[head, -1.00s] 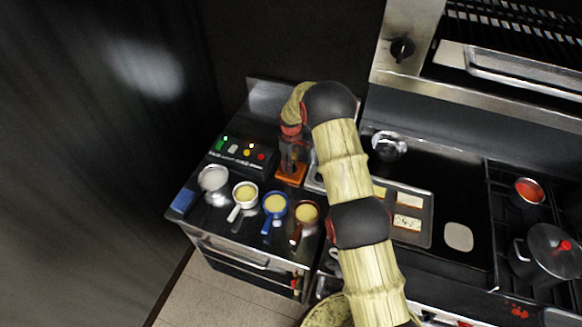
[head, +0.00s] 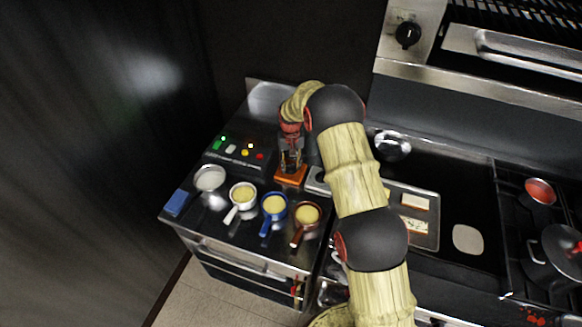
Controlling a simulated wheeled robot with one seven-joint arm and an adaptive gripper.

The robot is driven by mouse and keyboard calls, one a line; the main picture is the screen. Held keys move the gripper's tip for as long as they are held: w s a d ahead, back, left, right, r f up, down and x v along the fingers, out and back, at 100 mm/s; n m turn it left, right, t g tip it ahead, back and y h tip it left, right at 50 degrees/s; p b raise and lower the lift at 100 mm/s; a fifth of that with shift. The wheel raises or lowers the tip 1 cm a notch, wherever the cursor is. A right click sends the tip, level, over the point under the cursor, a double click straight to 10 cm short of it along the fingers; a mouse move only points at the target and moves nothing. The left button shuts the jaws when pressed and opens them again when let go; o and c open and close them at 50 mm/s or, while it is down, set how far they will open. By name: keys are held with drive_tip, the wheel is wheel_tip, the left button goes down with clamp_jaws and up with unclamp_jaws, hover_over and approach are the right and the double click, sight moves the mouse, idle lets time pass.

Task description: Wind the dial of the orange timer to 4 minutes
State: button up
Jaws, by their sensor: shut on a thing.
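The orange timer (head: 290,177) stands on the steel counter at the back right, just behind the brown-handled cup. My gripper (head: 291,164) points down from above and is shut at the top of the timer. The dial is hidden behind the fingers, so its setting cannot be read.
A control panel with lit buttons (head: 238,150) stands left of the timer. In front are a steel bowl (head: 210,178), a white cup (head: 243,194), a blue cup (head: 275,206) and a brown cup (head: 307,215). A blue block (head: 177,203) lies at the left edge. A tray (head: 425,236) is right of my arm.

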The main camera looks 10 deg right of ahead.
drive_tip(key=shift+m, duration=0.7)
drive_tip(key=o, duration=1.1)
drive_tip(key=shift+o, duration=0.5)
wheel_tip(320, 180, up, 12)
